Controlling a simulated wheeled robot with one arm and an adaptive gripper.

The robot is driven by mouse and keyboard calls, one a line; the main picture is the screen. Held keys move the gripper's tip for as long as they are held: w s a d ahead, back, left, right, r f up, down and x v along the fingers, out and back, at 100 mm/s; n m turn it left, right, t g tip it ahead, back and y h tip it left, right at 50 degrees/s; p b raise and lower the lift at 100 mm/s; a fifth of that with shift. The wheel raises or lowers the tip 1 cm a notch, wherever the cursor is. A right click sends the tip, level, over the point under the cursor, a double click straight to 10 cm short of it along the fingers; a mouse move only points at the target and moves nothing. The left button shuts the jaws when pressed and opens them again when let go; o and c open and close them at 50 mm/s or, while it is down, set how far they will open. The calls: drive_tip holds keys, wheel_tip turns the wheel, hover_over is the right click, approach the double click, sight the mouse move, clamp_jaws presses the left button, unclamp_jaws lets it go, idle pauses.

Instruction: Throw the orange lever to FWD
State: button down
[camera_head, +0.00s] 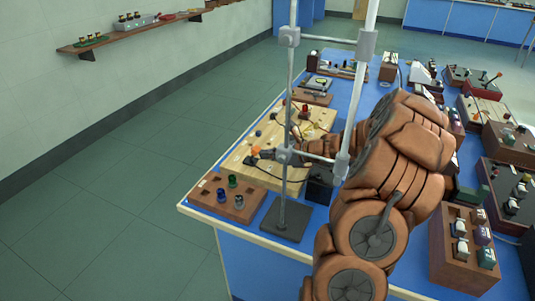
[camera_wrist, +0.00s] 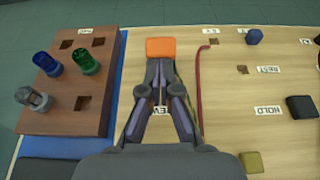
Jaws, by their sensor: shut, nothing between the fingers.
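The orange lever's knob shows in the wrist view (camera_wrist: 160,47) as an orange block just beyond my fingertips. My gripper (camera_wrist: 160,68) is shut and empty, its tips at or very near the knob's lower edge; I cannot tell if they touch. In the head view the orange knob (camera_head: 255,150) is at the left part of the wooden board (camera_head: 237,158), with my gripper (camera_head: 268,155) right beside it. The lever's shaft is hidden. A label partly covered by my fingers reads "EV" (camera_wrist: 160,110). No FWD label is readable.
A brown block (camera_wrist: 75,115) with blue, green and grey-capped pegs stands left of the board. A thin red rod (camera_wrist: 200,90), a blue knob (camera_wrist: 254,37) and a dark block (camera_wrist: 301,107) are to the right. A grey metal stand (camera_head: 285,215) rises close to my arm.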

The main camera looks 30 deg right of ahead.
sight(259, 150)
drive_tip(key=shift+w+a+r+g+h+p, duration=0.2)
drive_tip(key=shift+r+g+p, duration=0.15)
drive_tip(key=shift+p, duration=0.4)
drive_tip(key=shift+w+a+r+g+h+p, duration=0.1)
drive_tip(key=shift+r+g+h+p, duration=0.2)
drive_tip(key=shift+p, duration=0.45)
drive_tip(key=shift+w+a+r+p, duration=0.3)
drive_tip(key=shift+w+p, duration=0.2)
drive_tip(key=shift+p, duration=0.2)
drive_tip(key=shift+w+a+r+p, duration=0.25)
drive_tip(key=shift+w+p, duration=0.2)
drive_tip(key=shift+p, duration=0.25)
drive_tip(key=shift+r, duration=0.2)
drive_tip(key=shift+r+p, duration=0.7)
drive_tip(key=shift+p, duration=0.15)
